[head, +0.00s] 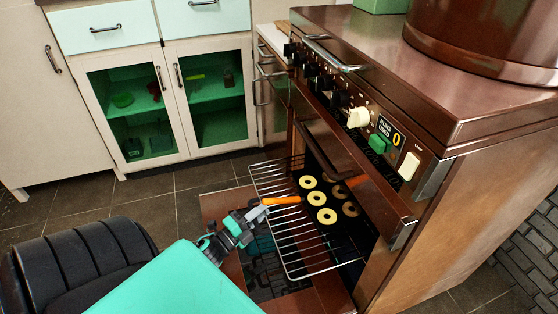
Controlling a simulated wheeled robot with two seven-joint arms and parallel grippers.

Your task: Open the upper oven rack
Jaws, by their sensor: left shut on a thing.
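The upper oven rack (304,247) is a wire grid that sticks out of the brown oven (400,190). Its front bar lies well clear of the oven opening. My left gripper (262,209) is at the middle of that front bar and is shut on it, with the fingers partly hidden by the wires. An orange stick-like thing (283,200) lies at the rack just past the fingertips. Several pale yellow rings (327,216) lie on a dark surface further in, partly in the oven's shade. My right gripper is out of view.
The lowered brown oven door (222,205) lies below the rack, with another dark grid (262,268) low inside. White cabinets (130,100) with green interiors stand at the back. Tiled floor (90,192) is free between them and the oven.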

